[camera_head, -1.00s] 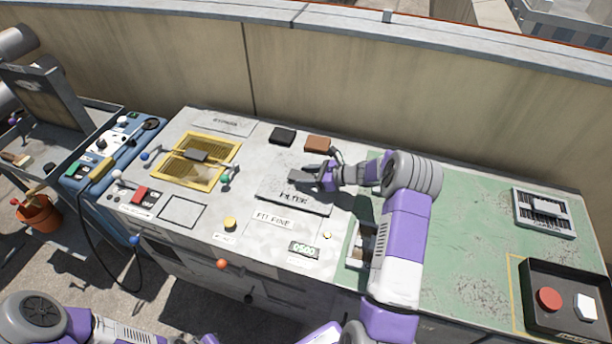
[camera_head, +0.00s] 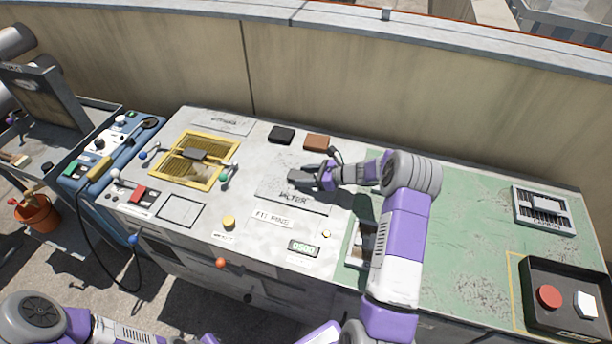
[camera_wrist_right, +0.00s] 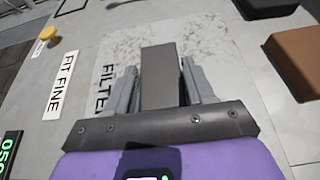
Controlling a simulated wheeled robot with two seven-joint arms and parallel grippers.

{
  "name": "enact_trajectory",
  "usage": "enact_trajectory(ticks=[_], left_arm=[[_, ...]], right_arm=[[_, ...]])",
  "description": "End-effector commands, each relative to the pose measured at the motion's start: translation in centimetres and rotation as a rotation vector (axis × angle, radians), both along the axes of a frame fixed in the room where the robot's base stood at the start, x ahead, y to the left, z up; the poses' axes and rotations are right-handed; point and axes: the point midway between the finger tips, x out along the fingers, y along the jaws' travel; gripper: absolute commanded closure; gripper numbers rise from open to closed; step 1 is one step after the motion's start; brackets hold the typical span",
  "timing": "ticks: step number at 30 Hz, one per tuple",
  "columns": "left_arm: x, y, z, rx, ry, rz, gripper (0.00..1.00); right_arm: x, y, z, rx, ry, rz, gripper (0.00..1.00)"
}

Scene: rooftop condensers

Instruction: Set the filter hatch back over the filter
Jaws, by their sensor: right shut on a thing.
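The filter hatch (camera_head: 285,201) is a flat grey plate lettered FILTER, lying flush or nearly flush on the pale worktop; I cannot tell whether it is fully seated. It also shows in the right wrist view (camera_wrist_right: 122,60). My right gripper (camera_head: 306,176) is over the hatch's far part, shut on its dark grey block handle (camera_wrist_right: 160,72), with a finger on each side in the right wrist view. The filter itself is not visible. My left gripper is not in view; only part of my left arm shows at the lower left.
A yellow grille (camera_head: 181,172) sits left of the hatch. Black (camera_head: 281,135) and brown (camera_head: 317,142) blocks lie behind it. A FIT FINE label (camera_head: 270,218), yellow knob (camera_head: 229,222) and display (camera_head: 303,248) are in front. A button box (camera_head: 566,300) stands far right.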

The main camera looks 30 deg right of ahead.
Motion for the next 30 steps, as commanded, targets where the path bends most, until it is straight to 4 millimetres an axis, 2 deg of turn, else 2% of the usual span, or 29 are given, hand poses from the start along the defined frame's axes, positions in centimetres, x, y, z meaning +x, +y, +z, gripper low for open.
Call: enact_trajectory(ticks=[17,18,23,30], left_arm=[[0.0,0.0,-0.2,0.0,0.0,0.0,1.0],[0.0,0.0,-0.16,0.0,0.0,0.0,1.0],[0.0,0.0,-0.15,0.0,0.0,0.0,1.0],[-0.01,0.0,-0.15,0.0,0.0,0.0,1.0]], right_arm=[[0.05,0.0,-0.17,0.001,-0.002,0.0,0.92],[0.05,0.0,-0.12,0.001,-0.002,0.0,0.41],[0.03,0.0,-0.14,0.001,-0.002,0.0,0.17],[-0.05,-0.03,-0.3,-0.001,0.002,0.0,0.17]])
